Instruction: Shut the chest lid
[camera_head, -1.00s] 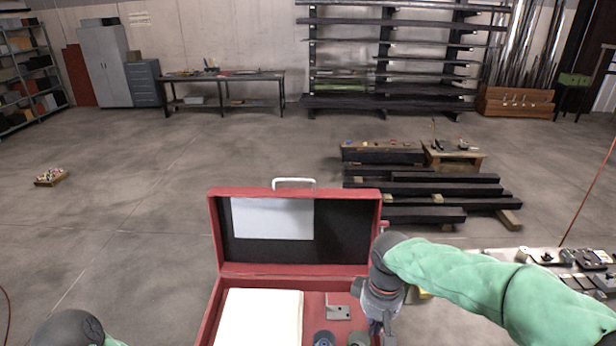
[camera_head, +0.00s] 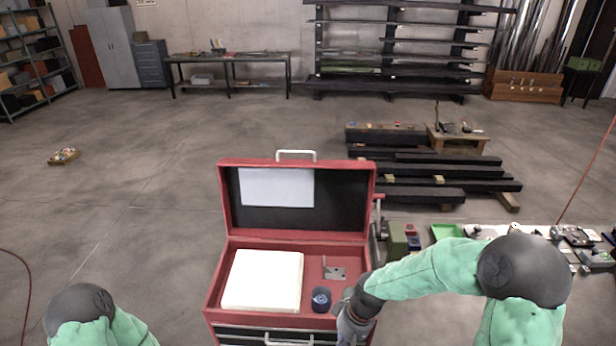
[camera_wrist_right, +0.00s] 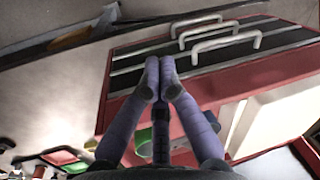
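The red chest (camera_head: 213,300) stands in front of me with its lid (camera_head: 345,205) open and upright. The lid has a dark lining, a pale sheet and a white handle on its top edge. My right gripper (camera_head: 350,330) is at the chest's front right corner, well below the lid's top edge. In the right wrist view, the gripper's fingertips (camera_wrist_right: 160,70) are together with nothing seen between them, before the chest's drawer fronts (camera_wrist_right: 190,55). I cannot tell if they touch the chest. My left gripper is out of view; only my left arm shows.
In the chest's top are a white block (camera_head: 262,280), a metal bracket (camera_head: 333,270) and a dark blue round item (camera_head: 321,299). A table with small bins and parts (camera_head: 480,231) stands to the right. Dark beams (camera_head: 440,185) lie behind. The floor at left is mostly clear.

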